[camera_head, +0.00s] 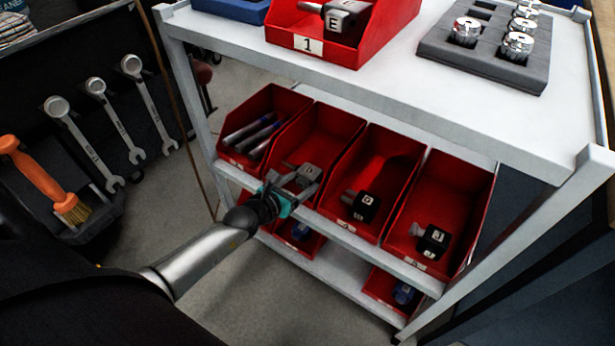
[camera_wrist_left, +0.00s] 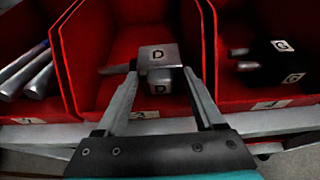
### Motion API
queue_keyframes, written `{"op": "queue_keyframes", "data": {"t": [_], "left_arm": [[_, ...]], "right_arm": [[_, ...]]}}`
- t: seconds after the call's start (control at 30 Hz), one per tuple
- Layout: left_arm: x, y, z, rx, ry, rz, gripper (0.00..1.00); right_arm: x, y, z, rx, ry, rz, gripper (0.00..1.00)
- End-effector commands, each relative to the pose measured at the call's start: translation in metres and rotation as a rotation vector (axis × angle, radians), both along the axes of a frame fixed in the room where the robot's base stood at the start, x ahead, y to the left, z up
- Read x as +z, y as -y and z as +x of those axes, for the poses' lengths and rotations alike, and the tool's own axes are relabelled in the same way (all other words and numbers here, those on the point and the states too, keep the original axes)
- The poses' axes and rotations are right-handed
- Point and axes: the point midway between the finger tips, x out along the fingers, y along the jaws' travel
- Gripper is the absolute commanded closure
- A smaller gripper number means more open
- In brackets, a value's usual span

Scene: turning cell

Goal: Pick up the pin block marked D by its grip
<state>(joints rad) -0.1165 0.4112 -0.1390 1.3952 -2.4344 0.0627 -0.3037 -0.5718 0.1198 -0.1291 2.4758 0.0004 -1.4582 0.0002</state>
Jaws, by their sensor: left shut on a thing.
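The pin block marked D (camera_head: 309,172) is a grey metal block in the second red bin from the left on the cart's middle shelf. In the left wrist view the block (camera_wrist_left: 157,54) shows a D on its top and on its front, with a pin sticking out to the left. My left gripper (camera_head: 298,184) reaches into this bin from the front. Its fingers (camera_wrist_left: 159,78) stand on either side of the block and are shut on it. The block is still inside the bin; the exact contact is hard to see. My right gripper is not in view.
Red bins (camera_head: 430,170) stand side by side, with thin walls close to the gripper. A dark block marked G (camera_wrist_left: 283,62) lies in the bin to the right, metal rods (camera_wrist_left: 24,72) to the left. The cart top (camera_head: 400,95) overhangs the bins.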

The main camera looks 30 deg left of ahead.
Motion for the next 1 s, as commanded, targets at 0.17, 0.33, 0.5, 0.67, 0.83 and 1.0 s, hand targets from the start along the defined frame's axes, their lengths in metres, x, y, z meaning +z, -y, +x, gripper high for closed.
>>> {"op": "queue_keyframes", "data": {"t": [0.17,0.33,0.5,0.67,0.83,1.0], "left_arm": [[-0.0001,0.0000,-0.0003,0.000,0.000,0.000,0.70],[-0.0002,0.0000,-0.0003,0.000,0.000,0.000,0.89],[-0.0003,0.0000,-0.0003,0.000,0.000,0.000,1.00],[-0.0003,0.0000,-0.0004,0.000,-0.001,0.000,1.00],[0.0056,-0.0008,0.0033,0.001,0.016,0.000,1.00],[0.0060,-0.0009,0.0031,0.001,0.015,0.001,1.00]], "right_arm": [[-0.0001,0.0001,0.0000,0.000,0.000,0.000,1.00],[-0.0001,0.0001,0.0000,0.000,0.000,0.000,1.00],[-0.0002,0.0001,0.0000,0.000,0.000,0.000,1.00],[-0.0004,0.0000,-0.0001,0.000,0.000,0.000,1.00],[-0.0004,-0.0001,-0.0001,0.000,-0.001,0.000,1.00],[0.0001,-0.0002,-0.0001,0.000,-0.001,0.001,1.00]]}}
